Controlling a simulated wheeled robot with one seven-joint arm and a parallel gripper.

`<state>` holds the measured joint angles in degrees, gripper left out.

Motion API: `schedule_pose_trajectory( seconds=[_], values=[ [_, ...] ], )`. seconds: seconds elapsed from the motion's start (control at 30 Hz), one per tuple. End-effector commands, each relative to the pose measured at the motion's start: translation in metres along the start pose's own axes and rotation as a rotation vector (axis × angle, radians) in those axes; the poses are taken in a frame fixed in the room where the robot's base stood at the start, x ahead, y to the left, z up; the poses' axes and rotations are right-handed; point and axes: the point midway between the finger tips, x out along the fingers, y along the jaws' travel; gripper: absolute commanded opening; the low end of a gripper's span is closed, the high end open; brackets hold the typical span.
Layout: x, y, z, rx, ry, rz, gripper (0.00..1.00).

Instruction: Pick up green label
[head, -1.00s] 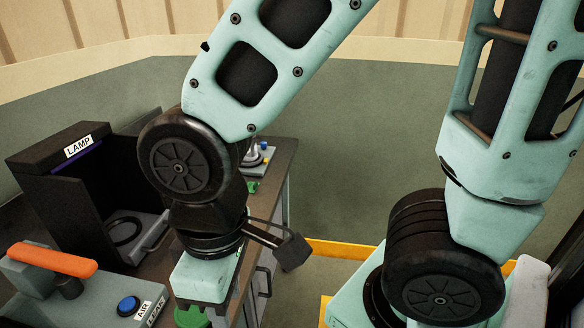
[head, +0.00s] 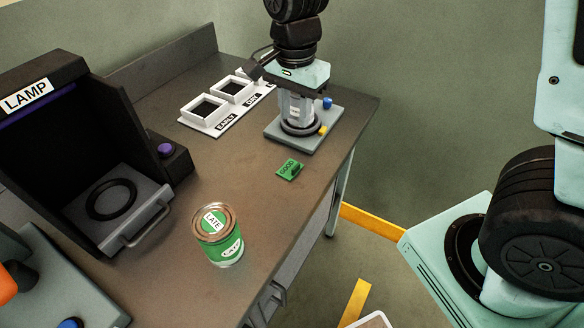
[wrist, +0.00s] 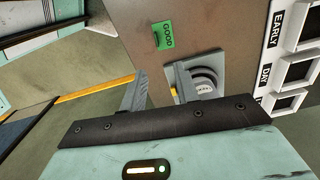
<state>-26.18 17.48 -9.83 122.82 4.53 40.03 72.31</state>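The green label (head: 289,170), marked GOOD, lies on the brown bench near its right edge. In the wrist view the green label (wrist: 163,36) shows beyond my fingertips, apart from them. My gripper (head: 299,112) points down over the grey device at the back right of the bench, behind the label. In the wrist view my gripper (wrist: 158,80) has its two fingers apart, with nothing seen between them. The fingers partly hide the grey device.
A green can (head: 220,240) marked LATE stands in front of the label. The grey device (head: 330,118) has a black ring and blue and yellow buttons. A white tray (head: 206,126) and lamp box (head: 60,120) stand left. Bare bench surrounds the label.

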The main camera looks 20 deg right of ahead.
Motion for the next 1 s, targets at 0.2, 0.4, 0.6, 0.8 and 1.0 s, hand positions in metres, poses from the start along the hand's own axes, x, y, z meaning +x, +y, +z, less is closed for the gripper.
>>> schedule_pose_trajectory(
  seconds=[0.2, 0.4, 0.6, 0.8, 1.0],
  values=[
    [0.047, 0.002, 0.000, 0.000, -0.001, 0.007, 0.31],
    [0.079, 0.001, 0.000, -0.003, -0.001, 0.003, 0.31],
    [0.091, 0.002, 0.001, -0.005, -0.001, 0.002, 0.31],
    [0.115, 0.009, 0.002, -0.003, -0.002, 0.006, 0.31],
    [0.137, 0.008, 0.002, -0.003, -0.001, 0.003, 0.31]
  ],
)
